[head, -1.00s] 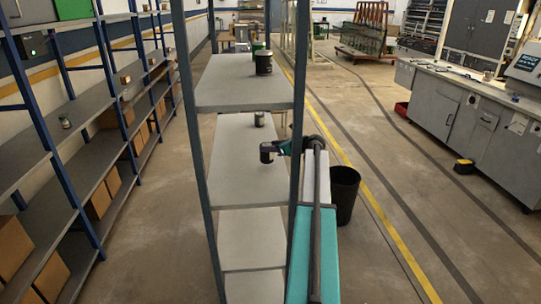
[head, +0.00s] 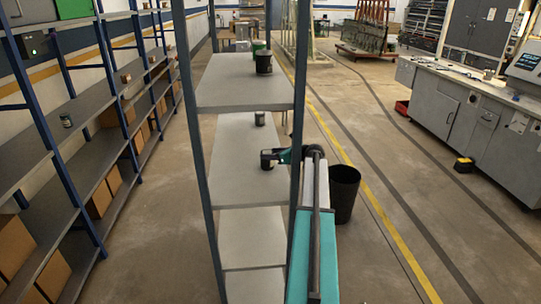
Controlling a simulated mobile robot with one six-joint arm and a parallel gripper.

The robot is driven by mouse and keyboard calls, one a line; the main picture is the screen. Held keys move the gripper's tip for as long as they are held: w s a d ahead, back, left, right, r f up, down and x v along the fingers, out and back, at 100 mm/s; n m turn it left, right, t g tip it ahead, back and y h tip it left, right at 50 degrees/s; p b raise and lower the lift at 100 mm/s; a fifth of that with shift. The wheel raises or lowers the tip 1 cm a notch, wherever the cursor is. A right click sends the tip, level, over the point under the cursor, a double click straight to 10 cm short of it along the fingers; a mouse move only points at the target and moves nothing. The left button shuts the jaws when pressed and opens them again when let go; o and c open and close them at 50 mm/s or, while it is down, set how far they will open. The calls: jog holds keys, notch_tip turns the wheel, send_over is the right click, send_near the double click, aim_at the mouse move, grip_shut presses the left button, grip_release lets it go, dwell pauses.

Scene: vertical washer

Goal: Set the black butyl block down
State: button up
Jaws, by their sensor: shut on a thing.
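My gripper (head: 276,156) reaches in from the right over the second shelf board (head: 237,185) of the grey rack. It is shut on the small black butyl block (head: 266,160), which is at its left end. The block is low over the board, near its right side. I cannot tell whether its underside touches the board. The fingers are small and partly hidden by the block and the wrist.
A small dark can (head: 259,118) stands farther back on the same board. A black pot (head: 263,62) and a green can (head: 258,47) stand on the top board. The rack's right post (head: 298,120) is close to my arm. A black bin (head: 344,194) stands right.

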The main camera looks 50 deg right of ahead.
jog(key=o, duration=1.3)
jog(key=shift+c, duration=0.2)
jog(key=shift+r, duration=0.1)
jog(key=b+v, duration=0.4)
jog(key=v, duration=0.8)
jog(key=shift+s, duration=0.1)
